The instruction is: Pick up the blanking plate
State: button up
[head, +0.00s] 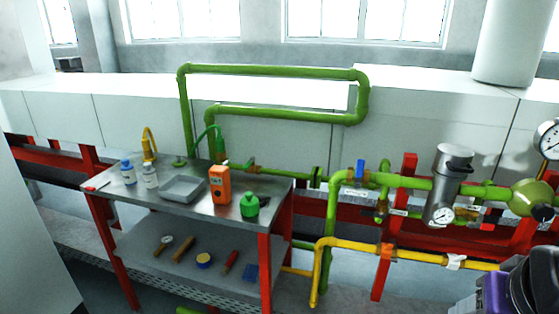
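I cannot tell for sure which thing is the blanking plate. A small flat blue piece (251,272) lies at the right end of the bench's lower shelf, near the red front leg, and is the most plate-like thing in view. It is too small to make out any holes or markings. My gripper's fingers do not show. A dark and purple body at the bottom right corner is cut off by the picture edge, and I cannot tell what it is.
The steel bench top (236,223) holds two bottles (149,176), a grey tray (181,189), an orange device (220,185) and a green object (249,205). The lower shelf (140,240) holds several small items. Green pipes (333,210) and a yellow pipe (345,244) stand close on the right.

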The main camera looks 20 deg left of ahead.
aim_at(100, 184)
jog(key=u, duration=2.1)
jog(key=z, duration=1.4)
jog(key=i+j+u, duration=0.1)
jog(key=u, duration=0.3)
jog(key=i+j+u, duration=0.15)
jog(key=j+u, duration=0.25)
jog(key=i+u, duration=0.15)
jog(key=u, duration=0.25)
jog(key=i+j+u, duration=0.2)
jog(key=i, duration=0.3)
jog(key=i+j+u, duration=0.2)
jog(key=i, duration=0.3)
jog(key=i+j+u, duration=0.2)
jog(key=i, duration=0.2)
jog(key=i+j+u, duration=0.2)
jog(key=i, duration=0.25)
